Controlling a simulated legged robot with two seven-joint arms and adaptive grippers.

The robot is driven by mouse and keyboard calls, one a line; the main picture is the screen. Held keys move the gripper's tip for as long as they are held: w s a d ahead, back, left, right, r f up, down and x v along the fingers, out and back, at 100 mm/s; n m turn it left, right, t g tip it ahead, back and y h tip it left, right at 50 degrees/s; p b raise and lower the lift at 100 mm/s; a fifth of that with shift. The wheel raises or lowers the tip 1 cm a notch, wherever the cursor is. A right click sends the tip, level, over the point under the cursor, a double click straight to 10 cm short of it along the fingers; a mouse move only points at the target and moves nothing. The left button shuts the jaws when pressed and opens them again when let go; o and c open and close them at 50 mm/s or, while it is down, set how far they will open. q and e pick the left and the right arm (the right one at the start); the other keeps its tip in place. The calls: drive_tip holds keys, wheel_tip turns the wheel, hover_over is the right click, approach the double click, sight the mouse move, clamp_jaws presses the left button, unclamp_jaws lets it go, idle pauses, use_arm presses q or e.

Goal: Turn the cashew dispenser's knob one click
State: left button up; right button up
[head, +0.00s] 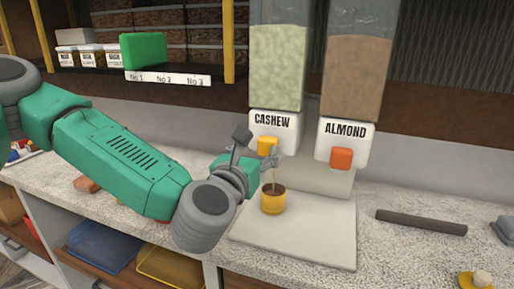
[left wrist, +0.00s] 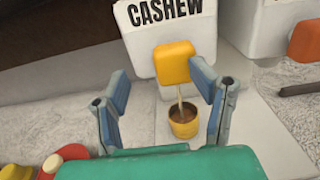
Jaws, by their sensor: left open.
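The cashew dispenser (head: 276,122) has a white front labelled CASHEW below a clear bin of pale green contents. Its yellow knob (head: 266,145) also shows in the left wrist view (left wrist: 174,63). My left gripper (head: 256,148) is at the knob. In the left wrist view its open fingers (left wrist: 161,76) stand either side of the knob, the right finger closer to it; contact cannot be told. A yellow cup (head: 273,203) with brown contents stands below, a thin pale strip rising from it towards the knob. My right gripper is out of view.
The almond dispenser (head: 345,140) with an orange knob (head: 342,158) stands close to the right. A pale board (head: 325,235) lies under the cup. A dark rod (head: 421,222) lies on the speckled counter further right. A shelf (head: 215,72) with a green box (head: 143,50) is at the back left.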

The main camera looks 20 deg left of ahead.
sight(264, 147)
use_arm(q)
drive_tip(key=w+d, duration=0.2)
drive_tip(key=d, duration=0.1)
drive_tip(key=shift+w+d+r, duration=0.15)
drive_tip(key=shift+w+r, duration=0.05)
drive_tip(key=shift+w, duration=0.25)
drive_tip(key=shift+a+f, duration=0.15)
drive_tip(key=shift+a, duration=1)
drive_tip(key=c, duration=0.3)
drive_tip(key=shift+a, duration=0.2)
drive_tip(key=c, duration=0.7)
drive_tip(key=shift+d, duration=0.15)
drive_tip(key=shift+c, duration=0.8)
drive_tip(key=shift+d, duration=0.6)
drive_tip(key=shift+a, duration=0.3)
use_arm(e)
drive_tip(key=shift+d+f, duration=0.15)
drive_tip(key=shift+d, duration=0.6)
